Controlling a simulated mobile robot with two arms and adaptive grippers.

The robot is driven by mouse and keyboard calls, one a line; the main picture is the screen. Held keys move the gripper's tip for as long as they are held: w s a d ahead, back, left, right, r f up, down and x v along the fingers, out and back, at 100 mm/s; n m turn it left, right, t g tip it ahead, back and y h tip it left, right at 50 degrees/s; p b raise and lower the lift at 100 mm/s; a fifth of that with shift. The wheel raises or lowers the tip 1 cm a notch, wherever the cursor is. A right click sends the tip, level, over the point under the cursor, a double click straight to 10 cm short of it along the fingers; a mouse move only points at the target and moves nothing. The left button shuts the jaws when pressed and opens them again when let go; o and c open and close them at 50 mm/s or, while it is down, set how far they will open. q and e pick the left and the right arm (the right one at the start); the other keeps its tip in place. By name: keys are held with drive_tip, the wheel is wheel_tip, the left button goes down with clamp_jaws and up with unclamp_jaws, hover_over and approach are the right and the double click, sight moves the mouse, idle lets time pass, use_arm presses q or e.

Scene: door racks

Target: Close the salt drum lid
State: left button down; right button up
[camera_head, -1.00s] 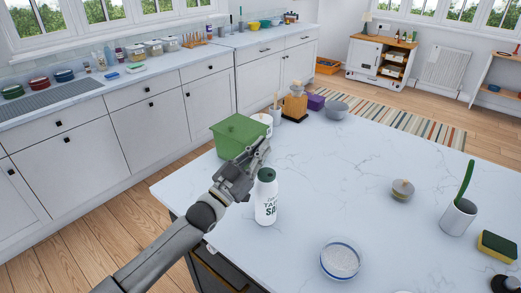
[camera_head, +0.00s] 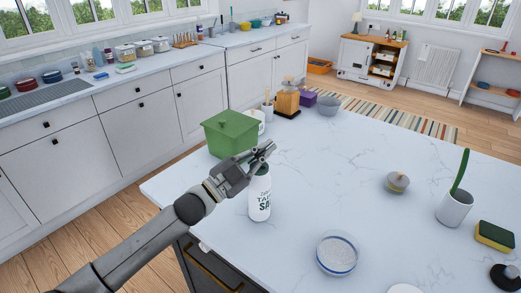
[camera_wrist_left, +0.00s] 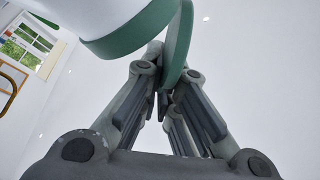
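The salt drum (camera_head: 260,198) is a white upright bottle labelled table salt, standing on the marble counter near its left edge. In the left wrist view, the drum's white body and green rim (camera_wrist_left: 132,32) fill the upper left. The green lid (camera_wrist_left: 177,45) shows edge-on beside the rim, tilted up and open. My left gripper's fingers (camera_wrist_left: 158,58) are drawn together close to the lid; nothing is clearly held between them. The right gripper is out of view.
A green box (camera_head: 230,133) stands just behind the drum. A bowl of white grains (camera_head: 337,254) is at the front right. A lidded jar (camera_head: 397,182), a white cup (camera_head: 455,209) and a sponge (camera_head: 494,236) are farther right. The counter's middle is clear.

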use_arm(q)
drive_tip(key=shift+s+d+f+m, duration=0.1)
drive_tip(key=shift+f+m, duration=0.1)
drive_tip(key=shift+m, duration=0.2)
drive_tip(key=c, duration=1.7)
unclamp_jaws()
drive_tip(key=shift+o, duration=0.2)
drive_tip(key=v, duration=1.2)
